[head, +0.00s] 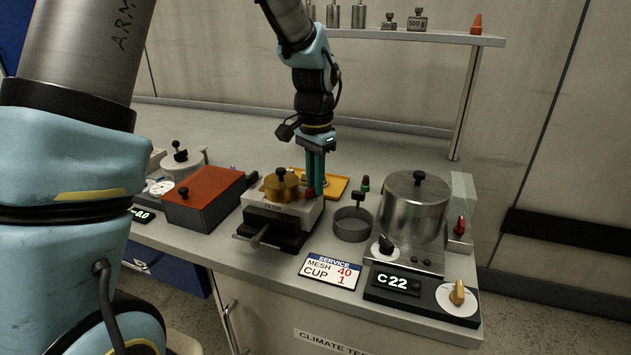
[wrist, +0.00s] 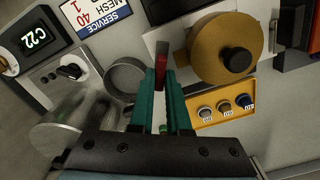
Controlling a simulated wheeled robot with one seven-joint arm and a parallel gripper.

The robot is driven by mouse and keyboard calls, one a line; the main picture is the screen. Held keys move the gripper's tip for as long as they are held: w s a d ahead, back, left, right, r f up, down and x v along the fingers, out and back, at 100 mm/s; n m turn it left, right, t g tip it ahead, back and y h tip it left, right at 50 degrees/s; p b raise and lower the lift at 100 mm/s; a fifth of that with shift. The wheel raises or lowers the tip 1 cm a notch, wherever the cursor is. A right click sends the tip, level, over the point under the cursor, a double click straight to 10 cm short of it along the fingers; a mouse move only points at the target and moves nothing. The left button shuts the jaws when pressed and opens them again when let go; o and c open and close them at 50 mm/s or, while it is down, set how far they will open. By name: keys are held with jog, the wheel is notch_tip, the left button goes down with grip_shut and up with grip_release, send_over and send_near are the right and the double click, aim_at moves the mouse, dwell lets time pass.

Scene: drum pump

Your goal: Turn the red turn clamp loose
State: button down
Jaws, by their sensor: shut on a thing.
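The red turn clamp (head: 309,192) sits at the right side of the filter unit (head: 282,213), beside its brass lid (head: 282,186). In the wrist view the clamp (wrist: 161,66) shows as a red block between my fingertips, next to the round brass lid (wrist: 213,58) with its black knob. My gripper (head: 315,192) points straight down and is shut on the clamp; the teal fingers (wrist: 161,85) lie on both sides of it. The fingers hide part of the clamp in the head view.
A yellow tray (wrist: 240,118) with several small round parts lies close behind my fingers. A grey round cup (head: 352,226) stands right of the filter, then a large metal pot (head: 415,215). A red-topped box (head: 203,197) stands left. A service card (head: 331,271) lies in front.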

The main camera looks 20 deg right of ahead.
jog(key=n, duration=0.5)
jog(key=shift+n, duration=0.3)
dwell(0.4)
jog(key=c, duration=0.9)
grip_release()
notch_tip(320, 180, up, 11)
jog(key=shift+f+b, duration=0.1)
jog(key=shift+b, duration=0.75)
